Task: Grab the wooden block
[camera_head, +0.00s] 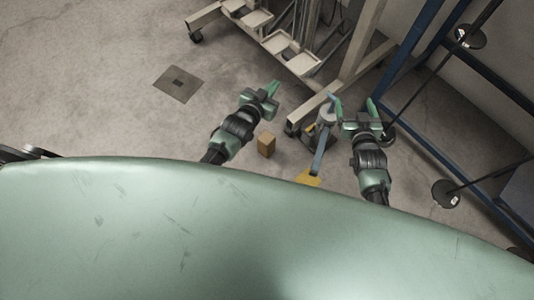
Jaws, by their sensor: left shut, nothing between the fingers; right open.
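The wooden block (266,144) is a small brown box below and right of my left gripper. Its support cannot be made out clearly. My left gripper (274,88) is green and black, shut and empty, pointing up and right, apart from the block. My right gripper (353,103) is open, with its two green fingers spread, well to the right of the block. A grey cylindrical part (325,115) with a long blue-grey bar (319,150) stands between the two grippers, close to the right gripper's left finger.
A beige wheeled frame (301,63) with trays stands at the top. A blue metal frame (420,57) with dark rods and discs is at the right. A yellow piece (309,179) lies below the bar. My large green body fills the bottom. Open concrete floor (95,100) lies at left.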

